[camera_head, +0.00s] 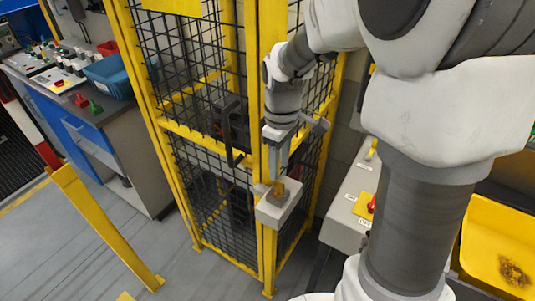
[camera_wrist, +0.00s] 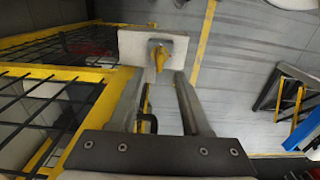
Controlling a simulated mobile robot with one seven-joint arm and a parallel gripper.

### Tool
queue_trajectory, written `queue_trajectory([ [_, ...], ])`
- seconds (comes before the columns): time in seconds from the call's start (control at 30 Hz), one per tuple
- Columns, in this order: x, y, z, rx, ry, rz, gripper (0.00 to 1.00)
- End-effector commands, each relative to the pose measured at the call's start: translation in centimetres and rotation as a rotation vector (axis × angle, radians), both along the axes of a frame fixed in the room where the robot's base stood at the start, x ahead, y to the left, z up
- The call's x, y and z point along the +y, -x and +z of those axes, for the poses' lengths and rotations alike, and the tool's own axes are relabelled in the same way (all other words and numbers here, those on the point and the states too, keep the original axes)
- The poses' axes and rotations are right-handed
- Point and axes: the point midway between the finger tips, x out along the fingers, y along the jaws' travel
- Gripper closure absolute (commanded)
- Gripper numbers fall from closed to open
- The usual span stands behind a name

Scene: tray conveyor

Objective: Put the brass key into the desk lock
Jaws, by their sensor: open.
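The brass key (camera_head: 279,188) shows at the front of a pale grey box (camera_head: 272,213) on the yellow post of a mesh cage. In the wrist view the key (camera_wrist: 159,59) stands out from a dark fitting on the box face (camera_wrist: 130,44). My gripper (camera_head: 281,172) is just above the box in the head view. In the wrist view its two fingers (camera_wrist: 158,78) are apart, with the key in line with the gap near their tips. I cannot tell whether either finger touches it. I cannot make out the desk lock.
The yellow mesh cage (camera_head: 262,130) stands close beside my gripper, with a dark handle (camera_head: 233,150). A grey desk (camera_head: 128,150) with blue drawers is at left. A yellow barrier (camera_head: 105,228) stands before it. A sloped grey panel (camera_head: 343,220) and a yellow bin (camera_head: 483,225) are at right.

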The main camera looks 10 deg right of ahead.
Motion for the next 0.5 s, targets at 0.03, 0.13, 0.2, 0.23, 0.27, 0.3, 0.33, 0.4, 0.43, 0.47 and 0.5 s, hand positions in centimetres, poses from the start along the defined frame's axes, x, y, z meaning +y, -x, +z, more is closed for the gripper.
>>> queue_trajectory([
  [0.03,0.0,0.1,-1.2,0.006,0.000,0.000,0.53],
  [0.13,0.0,0.1,-3.0,0.004,0.000,0.001,0.53],
  [0.2,0.0,0.1,-4.1,0.004,0.000,0.001,0.53],
  [0.23,0.0,0.1,-4.6,0.005,0.001,0.001,0.53],
  [0.27,0.0,0.1,-5.0,0.004,0.001,0.001,0.53],
  [0.3,0.0,0.1,-5.4,0.003,0.000,0.001,0.53],
  [0.33,0.0,0.1,-5.7,0.002,0.001,0.001,0.53],
  [0.4,0.0,0.1,-6.2,0.002,0.001,0.001,0.53],
  [0.43,0.0,0.1,-6.4,0.002,0.001,0.001,0.53],
  [0.47,0.0,0.1,-6.5,0.002,0.001,0.001,0.53],
  [0.5,0.0,0.1,-6.7,0.001,0.001,0.000,0.53],
])
